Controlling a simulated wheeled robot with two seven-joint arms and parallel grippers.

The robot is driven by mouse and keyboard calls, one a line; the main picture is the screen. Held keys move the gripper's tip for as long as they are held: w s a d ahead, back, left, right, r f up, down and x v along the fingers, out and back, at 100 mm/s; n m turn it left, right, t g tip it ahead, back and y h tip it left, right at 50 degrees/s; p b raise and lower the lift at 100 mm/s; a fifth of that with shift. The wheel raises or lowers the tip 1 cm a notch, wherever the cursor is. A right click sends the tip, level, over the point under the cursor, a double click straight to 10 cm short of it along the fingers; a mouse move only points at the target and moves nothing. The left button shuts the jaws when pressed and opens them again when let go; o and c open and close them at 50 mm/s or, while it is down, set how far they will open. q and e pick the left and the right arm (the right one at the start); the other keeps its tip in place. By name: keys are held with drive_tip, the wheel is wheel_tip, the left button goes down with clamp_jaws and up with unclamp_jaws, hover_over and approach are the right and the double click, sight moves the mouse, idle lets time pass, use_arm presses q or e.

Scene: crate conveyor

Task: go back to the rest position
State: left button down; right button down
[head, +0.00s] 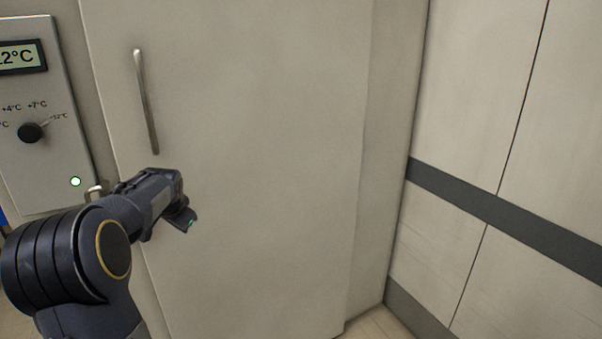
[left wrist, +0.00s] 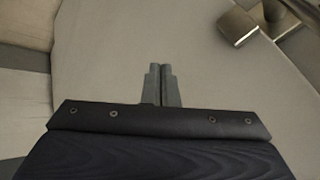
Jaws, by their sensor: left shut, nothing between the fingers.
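My left arm comes in from the left in the head view, and its gripper (head: 188,222) is in front of the large pale door (head: 260,120), below the metal handle (head: 146,100). In the left wrist view the two fingers of my left gripper (left wrist: 161,72) lie side by side, shut and empty. The pale door surface (left wrist: 110,65) fills much of that view behind them. I cannot tell the exact gap between gripper and door. My right gripper is not in view.
A grey control panel (head: 50,180) with a temperature display (head: 22,57) and a black knob (head: 30,132) stands left of the door. A panelled wall (head: 480,120) with a dark stripe is on the right. Metal hardware (left wrist: 237,27) shows at the upper right of the left wrist view.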

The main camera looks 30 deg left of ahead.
use_arm(q)
drive_tip(key=shift+d, duration=0.1)
drive_tip(key=s+d+r+n+t+h, duration=0.1)
drive_tip(key=s+d+h, duration=0.25)
drive_tip(key=d, duration=0.75)
drive_tip(key=s+d+t+h, duration=0.15)
drive_tip(key=s+d, duration=0.25)
drive_tip(key=d, duration=0.7)
drive_tip(key=s+d+f+h, duration=0.2)
drive_tip(key=s+d+f, duration=0.1)
drive_tip(key=s+d, duration=0.4)
drive_tip(key=s+d+f+g+h, duration=0.1)
drive_tip(key=s+d+f+h, duration=0.1)
drive_tip(key=s+d, duration=0.5)
drive_tip(key=d+f, duration=0.1)
drive_tip(key=d, duration=0.2)
drive_tip(key=shift+d, duration=0.4)
drive_tip(key=shift+g, duration=0.25)
